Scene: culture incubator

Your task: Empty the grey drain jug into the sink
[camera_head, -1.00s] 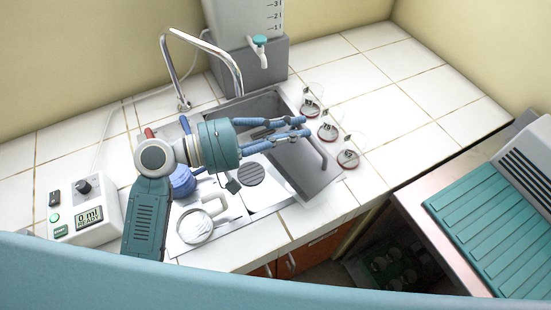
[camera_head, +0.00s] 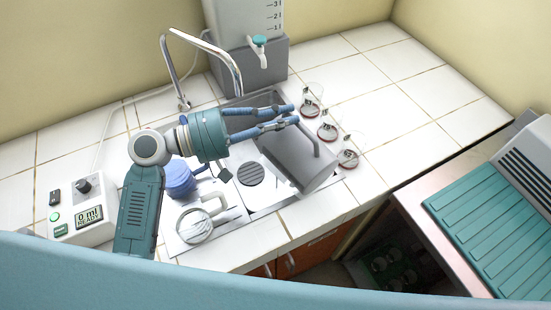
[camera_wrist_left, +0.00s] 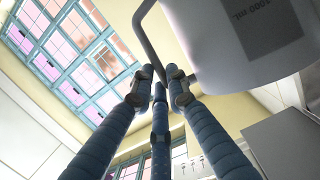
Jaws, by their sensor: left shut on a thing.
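My left gripper (camera_head: 294,114) reaches in from the left above the sink (camera_head: 262,190). In the left wrist view its blue fingers (camera_wrist_left: 160,78) are closed around the handle of the grey drain jug. The jug (camera_head: 300,165) is tilted over the right part of the sink, below and just beyond the fingertips. Its grey body with a dark "1000 mL" label shows in the left wrist view (camera_wrist_left: 225,45). The dark round drain (camera_head: 250,174) is visible in the sink. I cannot see the jug's contents or any stream. My right gripper is not in view.
A chrome faucet (camera_head: 176,70) arches behind the arm. Several red-based glass items (camera_head: 327,131) stand right of the sink. A grey tank with a tap (camera_head: 260,55) is at the back. A white jug (camera_head: 195,226) and a blue object (camera_head: 180,178) are near the arm.

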